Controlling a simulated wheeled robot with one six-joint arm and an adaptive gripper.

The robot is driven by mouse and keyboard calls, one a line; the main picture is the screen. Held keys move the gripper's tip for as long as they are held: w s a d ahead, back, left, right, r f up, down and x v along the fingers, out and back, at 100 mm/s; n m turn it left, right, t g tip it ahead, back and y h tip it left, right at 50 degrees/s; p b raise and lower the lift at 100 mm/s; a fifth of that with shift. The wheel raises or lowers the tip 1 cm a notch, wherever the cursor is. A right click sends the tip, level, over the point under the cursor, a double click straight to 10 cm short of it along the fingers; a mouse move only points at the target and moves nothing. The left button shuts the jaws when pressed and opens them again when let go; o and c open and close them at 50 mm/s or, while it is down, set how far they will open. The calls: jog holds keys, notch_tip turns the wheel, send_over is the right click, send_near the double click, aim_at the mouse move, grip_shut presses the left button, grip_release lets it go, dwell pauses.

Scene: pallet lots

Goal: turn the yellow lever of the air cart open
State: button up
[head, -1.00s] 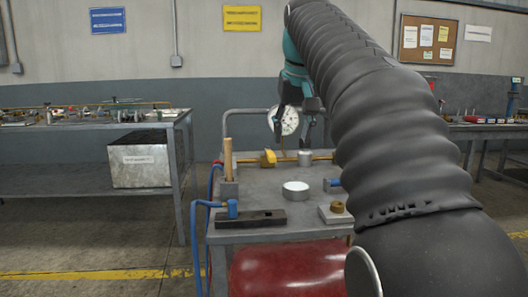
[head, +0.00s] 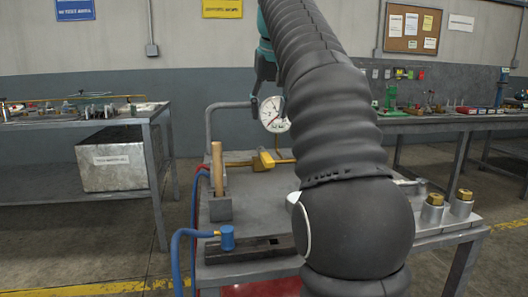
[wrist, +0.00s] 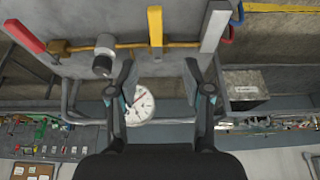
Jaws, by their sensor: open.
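The air cart (head: 290,195) stands in front of me with a brass pipe along its back edge. The yellow lever (head: 266,159) is on that pipe in the head view. In the wrist view, the yellow lever (wrist: 155,27) is a narrow upright bar crossing the pipe. My gripper (wrist: 160,75) is open and empty in the wrist view, its two fingers apart and pointing toward the pipe. The lever lies beyond the fingertips, between their lines and apart from them. In the head view my arm hides much of the cart, and only part of the gripper shows.
A round gauge (head: 273,114) stands behind the pipe. In the wrist view, a red lever (wrist: 24,36) and a pale bar (wrist: 213,27) flank the yellow one. A wooden handle (head: 217,165) and blue fitting (head: 227,238) are at the cart's left. Benches stand behind.

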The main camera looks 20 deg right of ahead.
aim_at(267, 157)
jog(key=b+x, duration=0.1)
jog(key=x, duration=0.3)
jog(key=b+x, duration=0.2)
jog(key=x, duration=0.2)
jog(key=b+x, duration=0.2)
jog(key=x, duration=0.3)
jog(key=shift+s+d+f, duration=0.2)
jog(key=shift+d, duration=0.15)
grip_shut()
